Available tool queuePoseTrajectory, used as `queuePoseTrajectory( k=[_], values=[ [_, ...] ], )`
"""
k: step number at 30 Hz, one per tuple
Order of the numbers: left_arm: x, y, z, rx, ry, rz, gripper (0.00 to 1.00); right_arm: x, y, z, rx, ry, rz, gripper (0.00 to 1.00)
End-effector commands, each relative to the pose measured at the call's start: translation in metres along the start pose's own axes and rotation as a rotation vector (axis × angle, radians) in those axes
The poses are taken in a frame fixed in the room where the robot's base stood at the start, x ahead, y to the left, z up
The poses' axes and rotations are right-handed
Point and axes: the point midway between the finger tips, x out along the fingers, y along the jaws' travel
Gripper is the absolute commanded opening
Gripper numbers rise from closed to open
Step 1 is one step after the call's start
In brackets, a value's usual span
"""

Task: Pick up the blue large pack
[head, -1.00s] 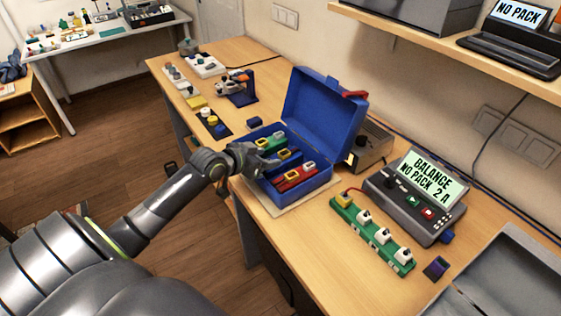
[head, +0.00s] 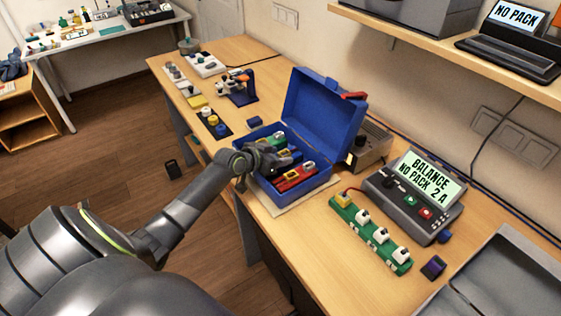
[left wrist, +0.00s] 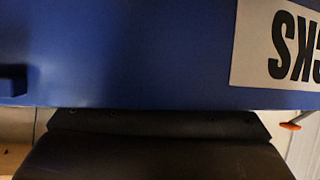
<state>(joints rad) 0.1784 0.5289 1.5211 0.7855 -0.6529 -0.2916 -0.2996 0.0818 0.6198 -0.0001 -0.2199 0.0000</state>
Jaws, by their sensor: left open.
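The open blue case (head: 322,112) stands on the workbench with its lid raised. Inside it, a blue pack with a yellow connector (head: 291,152) lies between a green pack (head: 278,138) and a red pack (head: 290,182). I cannot tell its exact size, as my gripper partly covers it. My left gripper (head: 280,159) is open and reaches over the case's left side, close above the blue pack; contact cannot be told. My right gripper is not in view.
Right of the case stand a balance device (head: 413,195) reading "NO PACK 2 A", a green strip with white plugs (head: 370,235) and a grey tray (head: 500,275). The raised lid stands behind the gripper.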

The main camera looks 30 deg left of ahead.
Motion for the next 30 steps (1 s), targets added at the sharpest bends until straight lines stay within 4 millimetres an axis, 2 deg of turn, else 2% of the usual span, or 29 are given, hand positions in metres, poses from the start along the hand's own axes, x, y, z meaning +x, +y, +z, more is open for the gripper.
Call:
queuePoseTrajectory(
  k=[3,14,23,26,30],
  values=[
    [0.000,0.000,0.000,0.000,0.000,0.000,0.50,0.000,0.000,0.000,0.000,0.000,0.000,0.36],
    [0.000,0.000,0.000,0.000,0.000,0.000,0.03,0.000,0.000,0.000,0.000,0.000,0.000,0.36],
    [-0.003,0.000,-0.007,0.003,0.007,0.001,0.03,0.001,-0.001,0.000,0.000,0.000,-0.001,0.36],
    [-0.007,0.000,-0.017,0.005,0.009,0.001,0.03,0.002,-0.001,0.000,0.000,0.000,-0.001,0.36],
    [-0.020,0.000,-0.039,0.007,0.012,0.001,0.03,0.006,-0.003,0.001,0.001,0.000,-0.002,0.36]
  ],
)
